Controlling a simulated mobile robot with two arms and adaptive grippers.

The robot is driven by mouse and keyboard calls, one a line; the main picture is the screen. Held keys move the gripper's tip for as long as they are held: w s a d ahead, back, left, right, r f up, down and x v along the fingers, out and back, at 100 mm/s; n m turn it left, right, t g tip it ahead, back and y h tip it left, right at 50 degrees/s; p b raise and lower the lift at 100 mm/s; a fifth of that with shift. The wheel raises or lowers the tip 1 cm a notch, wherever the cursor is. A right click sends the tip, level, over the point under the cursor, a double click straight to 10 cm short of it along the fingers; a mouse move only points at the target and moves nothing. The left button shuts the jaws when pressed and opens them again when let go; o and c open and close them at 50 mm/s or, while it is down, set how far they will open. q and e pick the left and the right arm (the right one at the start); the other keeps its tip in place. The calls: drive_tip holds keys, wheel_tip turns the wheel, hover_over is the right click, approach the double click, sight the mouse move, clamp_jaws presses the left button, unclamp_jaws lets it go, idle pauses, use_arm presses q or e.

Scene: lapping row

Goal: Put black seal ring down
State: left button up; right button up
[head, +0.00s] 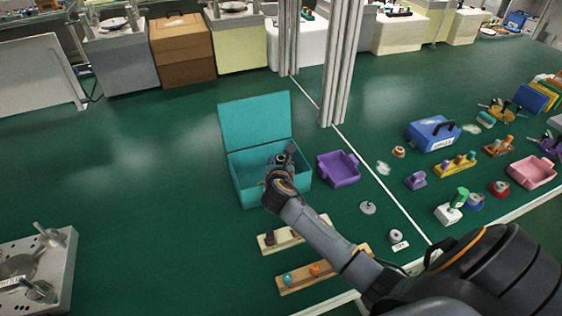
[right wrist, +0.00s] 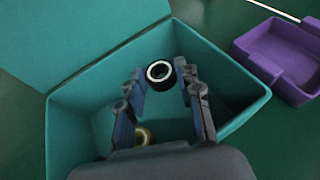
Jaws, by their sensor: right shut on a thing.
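The black seal ring (right wrist: 149,73), with a pale inner edge, is between the fingertips of my right gripper (right wrist: 162,78) in the right wrist view. My right gripper (head: 281,160) is shut on it and points down into the open teal box (head: 241,189), whose lid stands up at the back. In the head view my gripper mostly hides the ring. A brass-coloured ring (right wrist: 142,135) lies in the box, partly hidden by my gripper. My left gripper is not in view.
A purple tray (head: 338,182) stands just right of the box. Wooden strips with small parts (head: 325,271) lie in front. A metal post (head: 341,75) rises behind.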

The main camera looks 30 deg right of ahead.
drive_tip(key=shift+s+f, duration=0.1)
drive_tip(key=shift+f, duration=0.4)
drive_tip(key=shift+f, duration=0.1)
drive_tip(key=o, duration=1)
drive_tip(key=shift+s+a+f, duration=0.1)
drive_tip(key=shift+o, duration=0.2)
drive_tip(key=shift+f, duration=0.1)
drive_tip(key=shift+s+a+r, duration=0.1)
drive_tip(key=shift+a+r, duration=0.05)
drive_tip(key=shift+r, duration=0.4)
drive_tip(key=v, duration=1.1)
drive_tip(key=shift+s+a+r, duration=0.1)
drive_tip(key=shift+s+r, duration=0.05)
drive_tip(key=shift+r, duration=0.25)
